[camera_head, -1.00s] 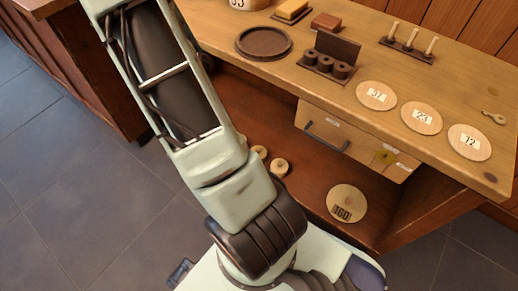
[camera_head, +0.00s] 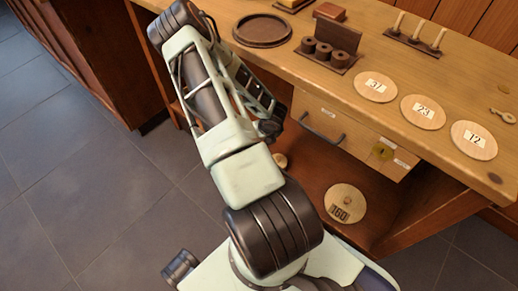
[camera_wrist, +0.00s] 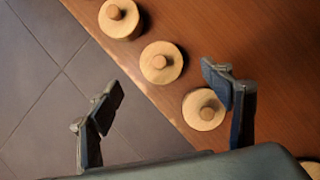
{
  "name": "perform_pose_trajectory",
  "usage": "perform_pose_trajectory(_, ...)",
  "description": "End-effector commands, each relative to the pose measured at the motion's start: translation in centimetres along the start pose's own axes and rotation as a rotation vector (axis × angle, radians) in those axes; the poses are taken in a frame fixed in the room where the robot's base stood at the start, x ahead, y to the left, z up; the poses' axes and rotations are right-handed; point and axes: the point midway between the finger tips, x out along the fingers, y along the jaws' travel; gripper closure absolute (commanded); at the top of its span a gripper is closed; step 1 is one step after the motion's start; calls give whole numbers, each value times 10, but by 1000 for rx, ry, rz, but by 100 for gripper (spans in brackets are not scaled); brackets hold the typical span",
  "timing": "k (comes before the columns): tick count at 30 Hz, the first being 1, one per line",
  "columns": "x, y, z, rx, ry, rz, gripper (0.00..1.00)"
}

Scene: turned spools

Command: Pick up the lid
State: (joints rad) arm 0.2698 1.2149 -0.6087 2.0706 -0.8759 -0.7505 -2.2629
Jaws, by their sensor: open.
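Three round pale wooden pieces with knobs, like lids, show in the wrist view: one at the top (camera_wrist: 120,18), a middle one (camera_wrist: 161,62) and a lower one (camera_wrist: 204,109). They sit on the brown lower shelf (camera_wrist: 250,50), near its edge. I cannot tell which is the lid of the task, or whether each rests on something. My gripper (camera_wrist: 165,93) is open and empty above them, with the lower piece beside its right finger. In the head view one such piece (camera_head: 280,160) shows beside my arm; the others are hidden.
A disc marked 160 (camera_head: 345,203) lies on the lower shelf. Above are a drawer (camera_head: 345,125) with a dark handle, and the counter with a round dark tray (camera_head: 262,31), a spool holder (camera_head: 328,52), a peg stand (camera_head: 413,42) and numbered discs (camera_head: 422,111). Grey floor (camera_head: 90,180) is open at left.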

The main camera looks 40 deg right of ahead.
Motion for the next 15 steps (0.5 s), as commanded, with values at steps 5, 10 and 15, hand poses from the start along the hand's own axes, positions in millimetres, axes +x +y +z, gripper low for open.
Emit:
perform_pose_trajectory(5,21,0,0,3,0,-1,27)
perform_pose_trajectory(10,38,-1,-1,2,0,-1,27)
perform_pose_trajectory(15,65,0,-1,2,0,0,27)
